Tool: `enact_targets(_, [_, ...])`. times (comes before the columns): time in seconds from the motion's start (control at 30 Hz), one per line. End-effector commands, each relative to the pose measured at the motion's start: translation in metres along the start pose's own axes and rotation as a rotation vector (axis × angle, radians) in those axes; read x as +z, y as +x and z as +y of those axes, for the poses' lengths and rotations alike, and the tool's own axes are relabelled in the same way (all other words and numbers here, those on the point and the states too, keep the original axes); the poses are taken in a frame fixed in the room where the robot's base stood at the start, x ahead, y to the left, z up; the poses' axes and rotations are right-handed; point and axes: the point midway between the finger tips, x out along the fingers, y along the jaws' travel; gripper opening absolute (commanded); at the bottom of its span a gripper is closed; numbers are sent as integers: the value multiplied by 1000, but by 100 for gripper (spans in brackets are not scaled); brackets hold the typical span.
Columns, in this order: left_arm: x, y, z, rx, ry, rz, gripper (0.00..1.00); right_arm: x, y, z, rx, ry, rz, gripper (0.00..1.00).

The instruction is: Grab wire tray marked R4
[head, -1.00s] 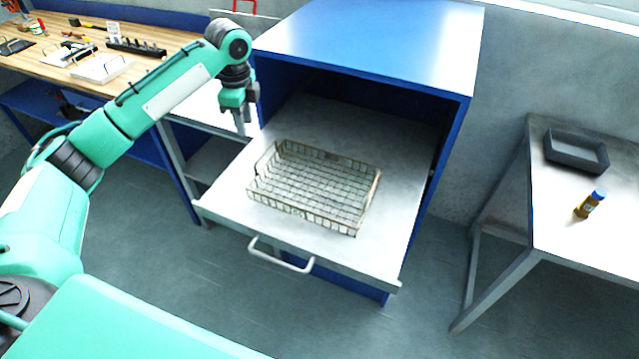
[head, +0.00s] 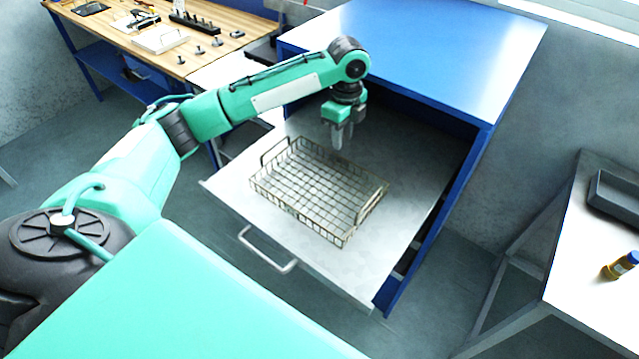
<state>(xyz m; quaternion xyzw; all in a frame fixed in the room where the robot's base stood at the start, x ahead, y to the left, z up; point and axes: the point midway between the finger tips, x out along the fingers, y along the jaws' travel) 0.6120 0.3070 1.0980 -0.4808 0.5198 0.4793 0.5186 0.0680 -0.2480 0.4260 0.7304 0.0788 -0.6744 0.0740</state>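The wire tray (head: 298,205) is a shallow, pale metal basket with a raised handle at each end. It lies flat on the pulled-out steel drawer shelf (head: 225,195) of a blue cabinet and looks empty. No R4 mark is readable on it. My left gripper (head: 338,148) points down above the tray's far side, apart from it as far as I can see. Its fingers are seen nearly edge-on, so their gap cannot be judged; nothing shows between them. My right gripper is not in view.
The blue cabinet (head: 430,50) rises behind the shelf, its top close behind my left wrist. A handle (head: 265,252) juts from the shelf front. On the right, a table (head: 590,270) holds a grey bin (head: 615,195) and a bottle (head: 620,266). A wooden workbench (head: 190,50) is at back left.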

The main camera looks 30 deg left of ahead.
Motion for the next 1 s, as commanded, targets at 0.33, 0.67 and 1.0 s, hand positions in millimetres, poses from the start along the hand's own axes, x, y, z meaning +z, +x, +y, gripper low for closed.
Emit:
enact_targets(0.33, [0, 28, 0, 2, 0, 0, 30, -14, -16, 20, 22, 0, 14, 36])
enact_targets(0.67, [1, 66, 0, -1, 0, -1, 30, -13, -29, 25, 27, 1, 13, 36])
enact_targets(1.0, [1, 67, -1, -2, 0, -1, 2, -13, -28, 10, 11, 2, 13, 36])
